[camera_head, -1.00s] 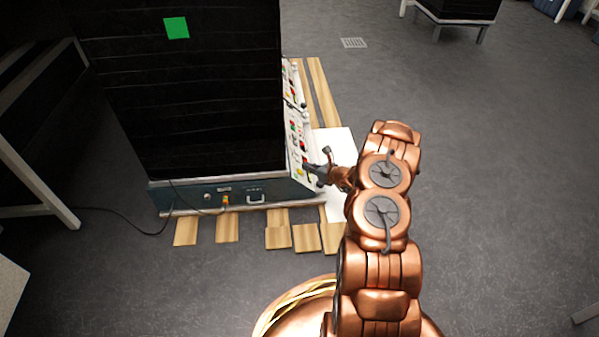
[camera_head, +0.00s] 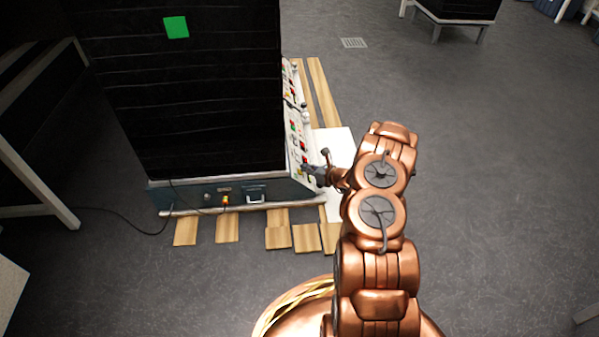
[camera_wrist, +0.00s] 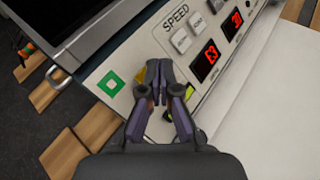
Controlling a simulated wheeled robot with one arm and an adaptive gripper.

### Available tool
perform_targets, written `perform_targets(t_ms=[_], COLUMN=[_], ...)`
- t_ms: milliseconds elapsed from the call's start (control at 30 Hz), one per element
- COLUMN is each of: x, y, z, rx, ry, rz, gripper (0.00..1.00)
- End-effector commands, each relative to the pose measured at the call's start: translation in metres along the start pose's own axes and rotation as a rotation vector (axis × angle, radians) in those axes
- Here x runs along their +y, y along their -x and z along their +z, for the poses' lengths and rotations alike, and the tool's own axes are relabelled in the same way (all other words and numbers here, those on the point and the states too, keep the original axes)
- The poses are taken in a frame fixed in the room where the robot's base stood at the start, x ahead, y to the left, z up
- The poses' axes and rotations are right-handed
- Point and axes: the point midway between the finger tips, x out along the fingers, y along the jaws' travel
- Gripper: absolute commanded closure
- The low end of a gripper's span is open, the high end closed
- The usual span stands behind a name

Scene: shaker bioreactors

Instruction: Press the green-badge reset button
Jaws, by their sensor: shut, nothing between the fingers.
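The white control panel (camera_wrist: 135,55) carries a green square badge with a white centre (camera_wrist: 111,83), left of my gripper (camera_wrist: 158,66) in the wrist view. My gripper is shut and empty, its fingertips over the panel below the SPEED label. A yellow-green patch (camera_wrist: 168,116) shows partly behind the fingers; I cannot tell whether it is the reset button. Contact with the panel cannot be told. In the head view, my gripper (camera_head: 312,172) is at the near end of the panel (camera_head: 297,150). A green square (camera_head: 176,27) marks the black cabinet (camera_head: 200,100).
Two red digit displays (camera_wrist: 205,61) and grey buttons (camera_wrist: 181,40) lie up and right of the fingers. A white sheet (camera_head: 340,147) and wooden slats (camera_head: 278,237) lie around the cabinet base. A cable (camera_head: 125,217) crosses the floor at left. Open floor (camera_head: 500,170) is on the right.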

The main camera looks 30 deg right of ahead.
Motion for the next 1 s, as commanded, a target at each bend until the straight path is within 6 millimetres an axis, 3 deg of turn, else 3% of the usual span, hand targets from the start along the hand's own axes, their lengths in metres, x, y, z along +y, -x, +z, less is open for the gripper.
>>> perform_targets(t_ms=[1000], x=[0.0046], y=[-0.0062], z=[-0.0047], rx=[0.000], ry=[0.000], rz=[0.000], gripper=[1.00])
